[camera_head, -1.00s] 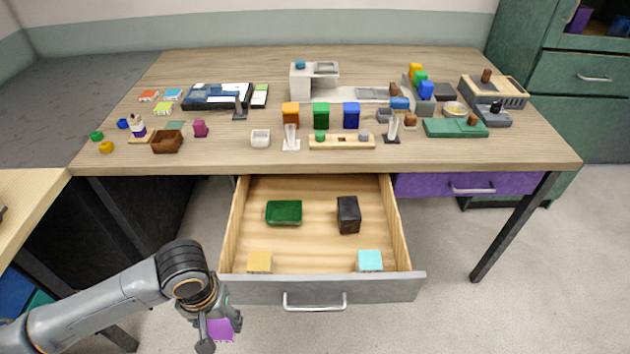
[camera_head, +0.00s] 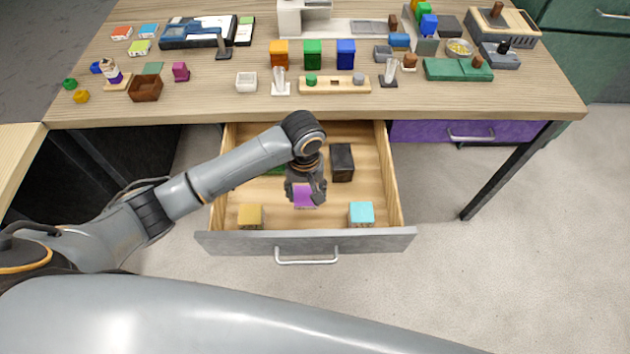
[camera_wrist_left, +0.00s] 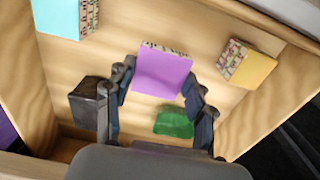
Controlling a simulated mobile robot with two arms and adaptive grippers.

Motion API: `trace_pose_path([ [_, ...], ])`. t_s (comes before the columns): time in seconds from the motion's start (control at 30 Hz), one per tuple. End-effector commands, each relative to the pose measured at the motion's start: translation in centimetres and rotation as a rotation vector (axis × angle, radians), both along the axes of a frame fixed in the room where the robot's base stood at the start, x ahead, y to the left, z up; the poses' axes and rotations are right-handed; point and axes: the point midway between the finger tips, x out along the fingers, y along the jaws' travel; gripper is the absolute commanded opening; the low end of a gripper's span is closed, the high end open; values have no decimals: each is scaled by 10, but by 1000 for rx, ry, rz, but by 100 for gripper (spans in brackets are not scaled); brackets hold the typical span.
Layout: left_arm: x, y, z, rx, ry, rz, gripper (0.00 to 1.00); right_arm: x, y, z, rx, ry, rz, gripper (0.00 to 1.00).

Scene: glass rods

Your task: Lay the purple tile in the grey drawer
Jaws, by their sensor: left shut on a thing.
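The purple tile (camera_head: 304,196) is held in my left gripper (camera_head: 305,194), over the open grey drawer (camera_head: 230,242). In the left wrist view the purple tile (camera_wrist_left: 163,73) sits between the two fingers of my left gripper (camera_wrist_left: 158,92), with the wooden drawer floor behind it. I cannot tell how far the tile is above the floor. Inside the drawer are a yellow tile (camera_head: 251,215) at front left, a cyan tile (camera_head: 361,213) at front right, a black block (camera_head: 342,163) at the back right and a green piece (camera_wrist_left: 174,122), mostly hidden by my arm in the head view.
The desk (camera_head: 200,111) above holds many small items, including orange, green and blue blocks and a brown box (camera_head: 145,88). A closed purple drawer (camera_head: 420,132) is to the right. Bare drawer floor shows between the yellow and cyan tiles.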

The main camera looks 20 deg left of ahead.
Motion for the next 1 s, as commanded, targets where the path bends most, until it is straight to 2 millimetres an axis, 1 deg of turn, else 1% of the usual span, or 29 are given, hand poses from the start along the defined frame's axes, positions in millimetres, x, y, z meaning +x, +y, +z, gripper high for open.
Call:
trace_pose_path([
  [0.03,-1,1,-11,3,5,1,17,0,0,0,0,-1,0,40],
  [0.13,-1,1,-29,2,3,0,17,1,0,0,0,-2,0,40],
  [0.2,-1,1,-38,2,2,0,17,2,1,0,2,-3,0,40],
  [0.33,-1,1,-50,2,2,0,17,3,4,-1,5,-5,-2,40],
  [0.53,-1,0,-77,1,1,-1,17,8,12,-1,15,-12,-2,40],
  [0.63,-1,0,-82,0,-1,-2,17,8,13,-1,17,-14,-2,40],
  [0.97,-1,0,-85,0,-1,-1,17,8,10,-2,13,-13,0,40],
  [1.0,-1,0,-86,0,-1,-1,58,8,9,-2,12,-13,1,40],
])
